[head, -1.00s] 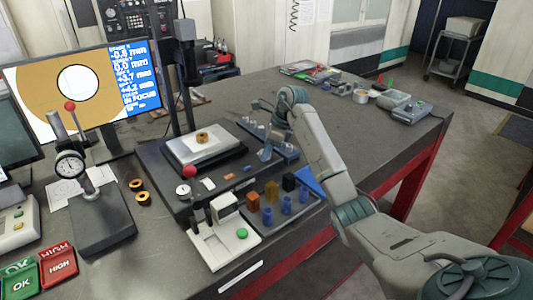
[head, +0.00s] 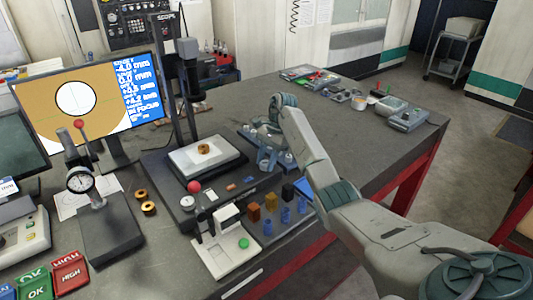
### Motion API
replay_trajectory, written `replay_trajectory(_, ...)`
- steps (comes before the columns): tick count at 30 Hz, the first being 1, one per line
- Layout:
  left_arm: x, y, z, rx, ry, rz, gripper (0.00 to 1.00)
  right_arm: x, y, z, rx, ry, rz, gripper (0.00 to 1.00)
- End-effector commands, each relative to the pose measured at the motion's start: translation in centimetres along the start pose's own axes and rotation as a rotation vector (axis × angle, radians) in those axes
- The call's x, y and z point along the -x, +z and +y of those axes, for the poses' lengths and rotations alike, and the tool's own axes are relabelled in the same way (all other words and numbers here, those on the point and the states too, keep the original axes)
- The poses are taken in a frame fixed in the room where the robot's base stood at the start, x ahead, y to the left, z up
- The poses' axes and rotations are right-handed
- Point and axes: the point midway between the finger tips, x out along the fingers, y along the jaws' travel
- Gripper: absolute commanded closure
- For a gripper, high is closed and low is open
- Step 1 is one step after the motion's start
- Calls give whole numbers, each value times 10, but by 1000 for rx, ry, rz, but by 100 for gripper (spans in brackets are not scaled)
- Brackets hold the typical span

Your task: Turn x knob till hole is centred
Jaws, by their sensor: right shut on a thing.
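The bushing (head: 204,148), a small orange-brown ring, sits on the pale plate of the scope stage (head: 182,166). On the monitor (head: 35,118) its hole shows as a white circle (head: 75,98) in a tan disc. My left gripper is out of view.
The scope column (head: 190,85) rises behind the stage. A dial gauge stand (head: 80,180) and two loose rings (head: 147,207) are on the left.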

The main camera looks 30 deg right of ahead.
Motion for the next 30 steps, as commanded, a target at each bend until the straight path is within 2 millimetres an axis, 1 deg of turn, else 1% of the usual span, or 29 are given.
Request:
replay_trajectory(1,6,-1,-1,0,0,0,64,4,2,-1,21,7,-1,87)
replay_trajectory(6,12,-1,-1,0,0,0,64,2,1,-1,73,29,1,87)
replay_trajectory(23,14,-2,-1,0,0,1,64,1,0,-1,102,41,3,87)
replay_trajectory(24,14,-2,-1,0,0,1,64,1,0,-1,102,41,3,62)
replay_trajectory(26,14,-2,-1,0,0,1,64,1,0,-1,102,41,3,51)
replay_trajectory(27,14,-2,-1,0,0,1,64,1,0,-1,102,41,2,43)
replay_trajectory(30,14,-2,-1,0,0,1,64,1,0,0,102,42,2,43)
